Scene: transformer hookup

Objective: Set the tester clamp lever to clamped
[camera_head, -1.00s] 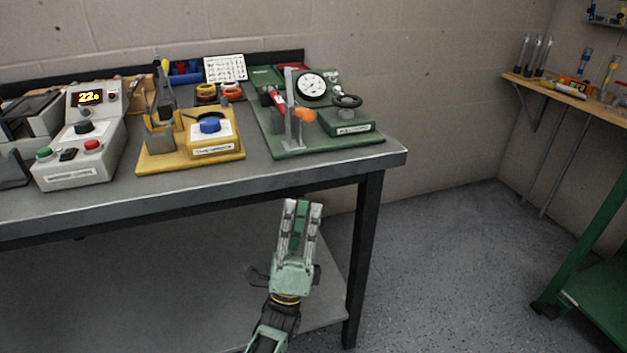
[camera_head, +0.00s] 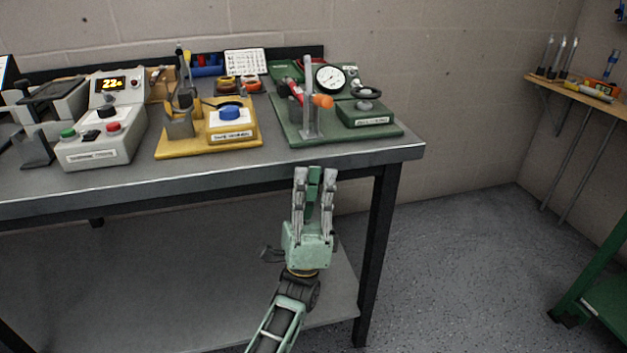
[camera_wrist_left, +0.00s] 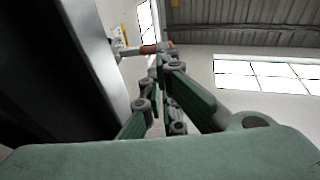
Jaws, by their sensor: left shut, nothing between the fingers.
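The tester is a green base (camera_head: 345,136) with a round white dial gauge (camera_head: 330,78) at the right end of the bench. An upright grey metal post (camera_head: 308,110) stands at its front, with an orange knob (camera_head: 323,101) on its right side, seemingly the clamp lever's end. The lever's setting is hard to tell. My left gripper (camera_head: 314,172) is shut and empty, fingers pointing up, in front of the bench edge below the tester. My right gripper is out of view.
The bench front edge (camera_head: 230,170) lies close to my left fingers. Left of the tester are a yellow base (camera_head: 190,149) with a blue knob and a grey control box (camera_head: 100,152) with a lit display. Open floor (camera_head: 450,250) lies right of the bench.

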